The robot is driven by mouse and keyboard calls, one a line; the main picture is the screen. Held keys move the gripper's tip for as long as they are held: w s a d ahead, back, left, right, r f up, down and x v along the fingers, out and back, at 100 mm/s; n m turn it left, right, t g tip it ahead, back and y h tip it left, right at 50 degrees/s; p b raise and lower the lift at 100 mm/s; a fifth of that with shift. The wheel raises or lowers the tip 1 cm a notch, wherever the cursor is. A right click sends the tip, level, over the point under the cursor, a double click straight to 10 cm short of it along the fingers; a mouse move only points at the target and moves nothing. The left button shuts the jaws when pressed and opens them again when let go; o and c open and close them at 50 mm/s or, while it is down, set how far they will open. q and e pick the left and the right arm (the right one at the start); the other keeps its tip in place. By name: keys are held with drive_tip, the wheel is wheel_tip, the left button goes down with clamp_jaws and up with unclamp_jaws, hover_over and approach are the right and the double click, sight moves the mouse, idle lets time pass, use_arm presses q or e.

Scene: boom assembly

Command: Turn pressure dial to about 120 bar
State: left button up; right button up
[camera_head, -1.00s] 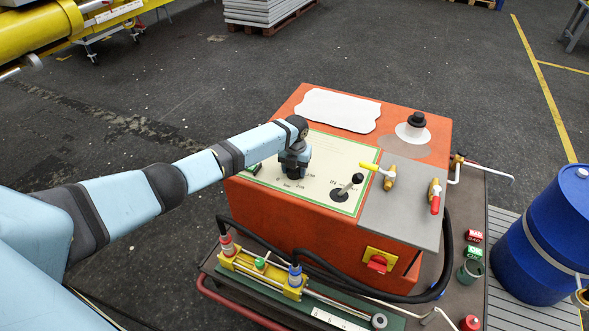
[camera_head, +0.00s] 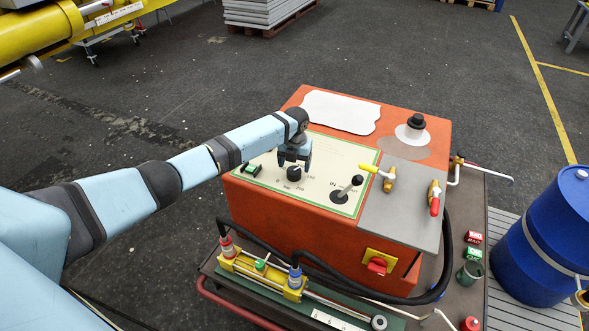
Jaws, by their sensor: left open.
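The pressure dial (camera_head: 294,174) is a small black knob on the cream panel (camera_head: 335,158) of the orange power unit (camera_head: 300,220). Printed numbers stand around it; its pointer is too small to read. My left gripper (camera_head: 294,163) is open and points down just above the dial. It seems clear of the knob, though I cannot tell the exact gap. My right gripper is not in view.
A black lever (camera_head: 347,189) stands right of the dial, and a green switch (camera_head: 251,169) sits to its left. Yellow (camera_head: 377,171) and red (camera_head: 435,203) valve handles are on the grey plate. A blue barrel (camera_head: 545,240) stands at the right.

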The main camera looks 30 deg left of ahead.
sight(295, 170)
use_arm(q)
wheel_tip(295, 170, up, 10)
drive_tip(key=shift+r, duration=0.25)
drive_tip(key=shift+d, duration=0.1)
idle(0.4)
